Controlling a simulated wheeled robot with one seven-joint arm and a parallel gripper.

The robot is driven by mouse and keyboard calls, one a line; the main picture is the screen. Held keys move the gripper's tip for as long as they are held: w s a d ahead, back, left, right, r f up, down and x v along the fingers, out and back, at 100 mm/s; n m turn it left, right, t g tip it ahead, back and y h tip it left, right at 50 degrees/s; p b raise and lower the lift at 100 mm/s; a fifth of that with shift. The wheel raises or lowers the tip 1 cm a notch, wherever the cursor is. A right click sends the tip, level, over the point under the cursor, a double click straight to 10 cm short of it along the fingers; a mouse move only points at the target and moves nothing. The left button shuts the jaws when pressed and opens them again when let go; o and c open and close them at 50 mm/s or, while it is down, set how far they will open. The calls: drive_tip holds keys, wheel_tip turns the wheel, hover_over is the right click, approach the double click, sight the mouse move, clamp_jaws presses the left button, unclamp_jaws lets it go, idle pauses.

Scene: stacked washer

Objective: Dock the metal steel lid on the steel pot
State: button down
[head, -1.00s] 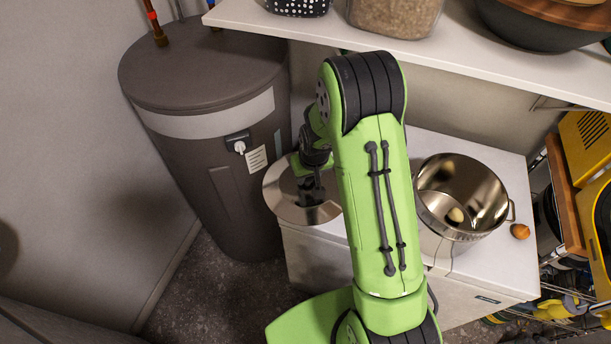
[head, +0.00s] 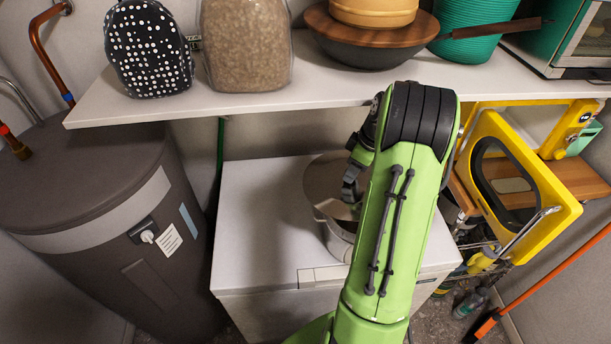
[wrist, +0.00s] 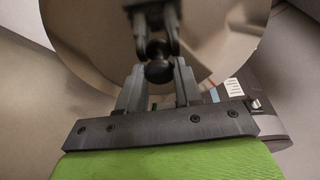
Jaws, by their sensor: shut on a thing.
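The steel lid (wrist: 95,50) is a shiny round disc that fills much of the wrist view. My gripper (wrist: 158,65) is shut on its dark round knob. In the head view the lid (head: 321,180) shows left of my arm, over the back part of the steel pot (head: 338,240). The pot stands on the white chest, and part of its near rim and opening shows below the lid. My arm covers the right side of both. I cannot tell how large the gap between lid and rim is.
The white chest top (head: 255,200) is clear left of the pot. A shelf (head: 250,108) with a dotted bag, a grain jar and bowls hangs above and behind. A dark grey tank (head: 100,220) stands left. A rack with a yellow frame (head: 545,190) stands right.

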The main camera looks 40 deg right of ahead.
drive_tip(key=s+d, duration=0.4)
drive_tip(key=shift+r, duration=0.2)
drive_tip(key=b+x, duration=0.1)
drive_tip(key=x, duration=0.1)
drive_tip(key=b+x, duration=0.1)
drive_tip(key=b, duration=0.1)
drive_tip(key=s+b+x, duration=0.1)
drive_tip(key=x, duration=0.1)
drive_tip(key=shift+w+d+f, duration=0.1)
drive_tip(key=shift+d+f, duration=0.2)
drive_tip(key=shift+f, duration=0.25)
drive_tip(key=shift+f+b, duration=0.55)
drive_tip(key=shift+b, duration=0.2)
idle(0.4)
drive_tip(key=c, duration=1)
unclamp_jaws()
drive_tip(key=shift+c, duration=0.2)
drive_tip(key=p+v, duration=0.6)
drive_tip(key=v, duration=0.3)
drive_tip(key=shift+a+f, duration=0.1)
drive_tip(key=shift+s+v, duration=0.25)
drive_tip(key=shift+v, duration=0.95)
drive_tip(key=shift+f, duration=0.1)
